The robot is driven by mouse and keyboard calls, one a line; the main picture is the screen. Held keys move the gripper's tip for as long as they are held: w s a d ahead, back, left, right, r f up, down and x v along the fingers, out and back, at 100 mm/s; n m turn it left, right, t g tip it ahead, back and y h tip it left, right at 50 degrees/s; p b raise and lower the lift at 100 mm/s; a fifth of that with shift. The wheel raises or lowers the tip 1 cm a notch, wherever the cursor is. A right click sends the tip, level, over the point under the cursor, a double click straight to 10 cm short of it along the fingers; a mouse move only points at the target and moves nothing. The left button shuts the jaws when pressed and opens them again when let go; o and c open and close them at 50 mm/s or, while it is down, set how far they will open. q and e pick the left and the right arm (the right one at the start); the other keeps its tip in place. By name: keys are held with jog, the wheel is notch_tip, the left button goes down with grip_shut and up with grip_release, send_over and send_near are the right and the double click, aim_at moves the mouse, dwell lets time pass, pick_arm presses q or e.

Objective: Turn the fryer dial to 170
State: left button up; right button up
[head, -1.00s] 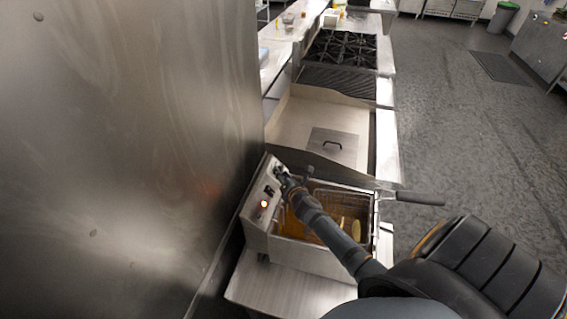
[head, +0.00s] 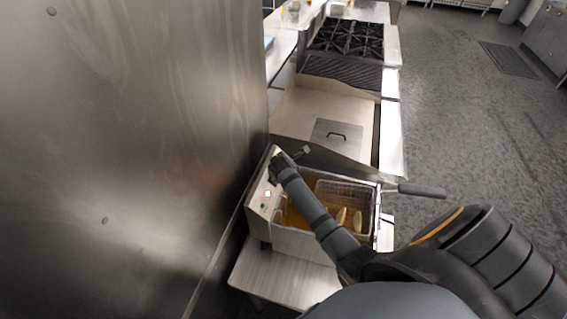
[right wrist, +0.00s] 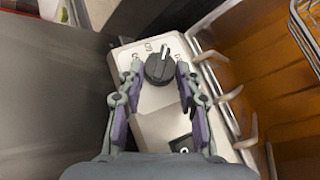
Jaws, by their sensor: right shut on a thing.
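The fryer dial (right wrist: 157,70) is a round black knob with a pale pointer line on a light panel. In the right wrist view the line points up and slightly right; printed marks around it are too small to read surely. My right gripper (right wrist: 159,80) has one finger on each side of the dial and is shut on it. In the head view my right gripper (head: 279,165) is at the upper part of the fryer's control panel (head: 256,200), and hides the dial. My left gripper is not in view.
The fryer basket (head: 345,188) with food pieces sits in the oil beside the panel, its handle (head: 420,190) sticking out right. A black switch (right wrist: 184,146) is below the dial. A tall steel wall (head: 130,150) closes off the left.

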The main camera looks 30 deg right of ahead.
jog(key=shift+w+r, duration=0.1)
dwell(0.5)
jog(key=o, duration=1.2)
jog(key=shift+d, duration=0.1)
jog(key=shift+c, duration=0.2)
jog(key=v, duration=1.2)
jog(key=shift+w, duration=0.1)
